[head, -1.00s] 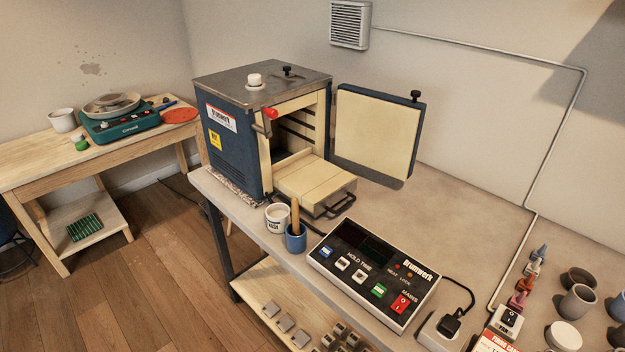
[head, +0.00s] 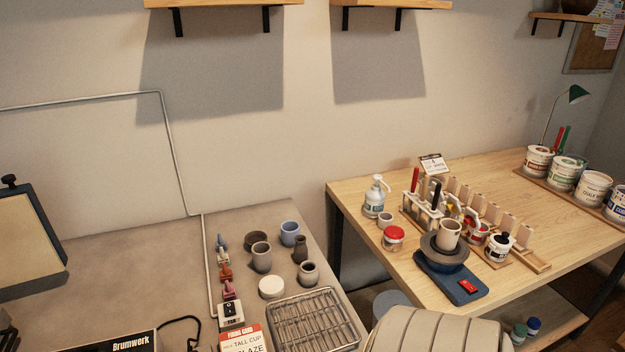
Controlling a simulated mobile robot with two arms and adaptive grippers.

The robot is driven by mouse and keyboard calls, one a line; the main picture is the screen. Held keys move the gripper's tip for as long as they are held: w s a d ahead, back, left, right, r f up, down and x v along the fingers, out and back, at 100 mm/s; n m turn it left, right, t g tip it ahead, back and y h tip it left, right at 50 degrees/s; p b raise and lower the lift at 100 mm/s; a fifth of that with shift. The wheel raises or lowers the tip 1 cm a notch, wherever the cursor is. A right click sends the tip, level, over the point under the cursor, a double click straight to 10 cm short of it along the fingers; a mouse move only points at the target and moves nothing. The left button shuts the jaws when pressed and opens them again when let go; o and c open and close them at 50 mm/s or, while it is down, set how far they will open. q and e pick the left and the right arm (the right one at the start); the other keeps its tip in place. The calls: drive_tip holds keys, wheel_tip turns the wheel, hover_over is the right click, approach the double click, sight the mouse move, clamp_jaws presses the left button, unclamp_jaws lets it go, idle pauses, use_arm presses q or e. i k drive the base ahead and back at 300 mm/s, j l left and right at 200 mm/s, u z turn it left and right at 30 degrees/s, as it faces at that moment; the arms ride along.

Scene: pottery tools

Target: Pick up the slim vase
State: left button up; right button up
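A small dark brown slim vase with a narrow neck (head: 300,249) stands upright on the grey table (head: 120,255), toward its right end. It is among several small pots. A blue cup (head: 290,233) is just behind it and a squat brown jar (head: 308,273) just in front. A taller grey-brown cup (head: 261,257) is to its left. Neither of my grippers shows in the head view.
A wooden table (head: 375,207) with glaze tools is at right, beyond a gap.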

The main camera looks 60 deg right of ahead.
sight(301, 249)
drive_tip(key=z, duration=1.8)
drive_tip(key=l+u, duration=0.3)
drive_tip(key=u, duration=0.15)
drive_tip(key=l+u, duration=0.3)
drive_tip(key=u, duration=0.15)
